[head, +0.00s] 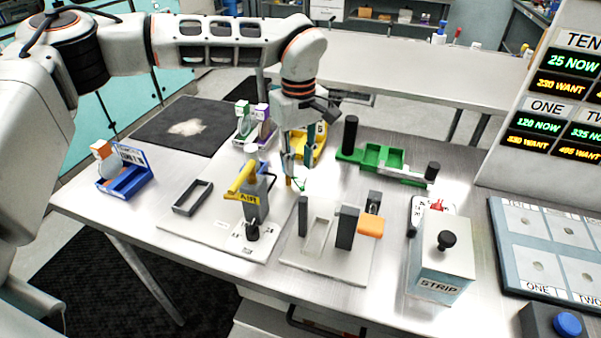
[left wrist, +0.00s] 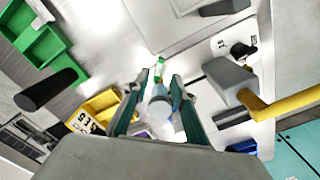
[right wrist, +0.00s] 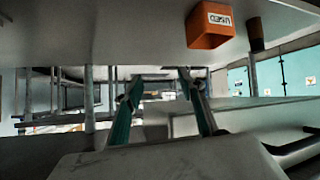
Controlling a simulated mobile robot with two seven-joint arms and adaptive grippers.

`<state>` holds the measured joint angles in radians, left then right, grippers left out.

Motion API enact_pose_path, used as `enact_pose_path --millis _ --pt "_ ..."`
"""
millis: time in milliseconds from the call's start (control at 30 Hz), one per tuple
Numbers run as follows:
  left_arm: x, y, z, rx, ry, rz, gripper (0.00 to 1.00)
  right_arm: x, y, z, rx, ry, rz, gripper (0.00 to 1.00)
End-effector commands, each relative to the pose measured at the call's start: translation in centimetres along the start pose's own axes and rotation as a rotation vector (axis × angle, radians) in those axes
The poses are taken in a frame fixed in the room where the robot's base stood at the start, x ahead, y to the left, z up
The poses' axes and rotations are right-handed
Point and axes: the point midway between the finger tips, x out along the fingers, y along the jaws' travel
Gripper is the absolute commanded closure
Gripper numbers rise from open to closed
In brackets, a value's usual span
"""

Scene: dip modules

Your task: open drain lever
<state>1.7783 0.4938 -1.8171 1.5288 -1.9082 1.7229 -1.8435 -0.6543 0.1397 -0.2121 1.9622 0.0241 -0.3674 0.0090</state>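No part carries a readable drain label, so I cannot tell which one is the drain lever. A yellow-handled lever (head: 241,178) tops a grey post left of centre; it also shows in the left wrist view (left wrist: 285,103). A short black knob (head: 253,231) stands on the white plate in front of it. An orange block (head: 370,227) is on the fixture to the right. My left gripper (head: 294,178) is above the table, right of the yellow lever and apart from it. A pale, green-tipped thing (left wrist: 159,105) shows between its fingers; whether it is gripped is unclear. My right gripper (right wrist: 158,82) has its fingers apart and empty.
A green tray (head: 380,157) and yellow tray (head: 318,143) stand behind. A blue tray (head: 128,180) is at left, a STRIP box (head: 441,270) at right. An orange bin (right wrist: 210,25) shows near my right gripper, which appears low, by the table edge.

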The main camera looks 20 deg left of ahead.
Motion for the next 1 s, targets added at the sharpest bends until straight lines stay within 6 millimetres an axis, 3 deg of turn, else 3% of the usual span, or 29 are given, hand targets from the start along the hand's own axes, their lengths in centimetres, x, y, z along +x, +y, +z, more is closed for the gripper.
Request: enact_pose_path --millis 100,300,667,700,800,1000 --pt "2.1 -0.1 0.0 0.001 -0.003 -0.003 0.75 -0.1 -0.1 0.1 0.0 -0.004 -0.001 0.6" --pt "4.3 0.0 0.0 0.0 -0.001 -0.001 0.75 0.0 0.1 -0.3 -0.001 0.002 0.0 0.6" --pt "5.0 0.0 0.0 0.0 0.0 0.0 0.75 0.0 0.1 -0.5 -0.001 0.004 0.001 0.6" --pt "5.0 0.0 0.0 0.0 0.0 0.0 0.78 0.0 0.1 -0.5 -0.001 0.005 0.001 0.6" --pt "5.0 0.0 0.0 0.0 0.0 0.0 1.0 0.0 0.1 -0.6 -0.001 0.006 0.001 0.6" --pt "5.0 0.0 0.0 -0.002 0.0 -0.001 1.0 0.0 0.1 -0.7 -0.001 0.007 0.001 0.6"
